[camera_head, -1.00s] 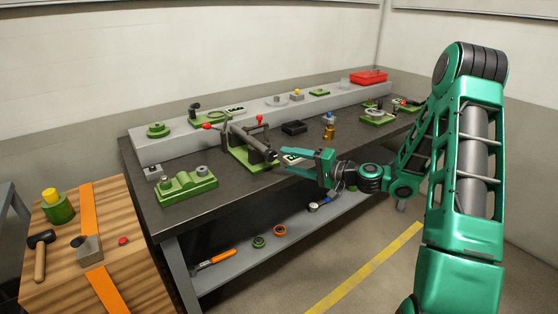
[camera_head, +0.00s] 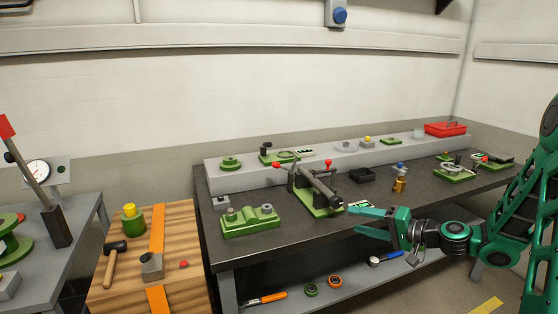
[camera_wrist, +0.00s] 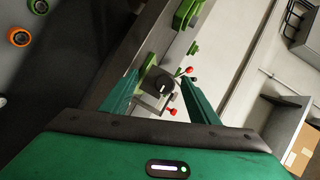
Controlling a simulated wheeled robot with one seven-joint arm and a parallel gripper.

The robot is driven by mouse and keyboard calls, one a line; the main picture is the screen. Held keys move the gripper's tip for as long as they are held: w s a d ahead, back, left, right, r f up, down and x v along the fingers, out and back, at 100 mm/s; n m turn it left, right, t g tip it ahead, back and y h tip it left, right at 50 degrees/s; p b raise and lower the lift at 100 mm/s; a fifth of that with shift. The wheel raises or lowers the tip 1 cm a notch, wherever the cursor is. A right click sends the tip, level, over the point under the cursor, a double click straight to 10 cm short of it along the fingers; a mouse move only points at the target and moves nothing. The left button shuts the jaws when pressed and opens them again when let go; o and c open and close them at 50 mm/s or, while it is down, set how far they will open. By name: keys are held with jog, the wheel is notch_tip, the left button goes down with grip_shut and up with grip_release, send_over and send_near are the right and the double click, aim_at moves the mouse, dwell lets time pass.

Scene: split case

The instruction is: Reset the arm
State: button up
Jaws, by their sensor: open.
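My gripper (camera_head: 366,222) is green, with its two fingers apart and nothing between them in the head view. It is just in front of the dark workbench's (camera_head: 290,231) front edge, to the right of a green fixture with a dark cylinder and red-knobbed levers (camera_head: 318,192). My green arm (camera_head: 533,215) reaches in from the right edge.
A green block fixture (camera_head: 250,223) sits at the bench's left front. A grey raised shelf (camera_head: 300,165) runs along the back, with a red tray (camera_head: 446,129) at its far right. A wooden table (camera_head: 186,225) with a hammer (camera_head: 114,257) stands left. The lower shelf (camera_head: 345,280) holds several tools.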

jog(key=s+d+f+n+g+h, duration=0.2)
jog(key=s+n+g+h, duration=0.4)
jog(key=s, duration=0.7)
jog(key=s+d+r+m+g+h, duration=0.1)
jog(key=s+d+r+m, duration=0.1)
jog(key=s, duration=0.7)
jog(key=s+d+r+m+g+h, duration=0.2)
jog(key=s+d+r, duration=0.1)
jog(key=s, duration=0.6)
jog(key=s+d+r+m+g+h, duration=0.1)
jog(key=s+d+r+m+g, duration=0.1)
jog(key=s+d, duration=0.3)
jog(key=s, duration=0.4)
jog(key=shift+r+m, duration=0.2)
jog(key=shift+m, duration=0.2)
jog(key=shift+w+f+h, duration=0.25)
jog(key=shift+w+h, duration=0.05)
jog(key=shift+w, duration=0.35)
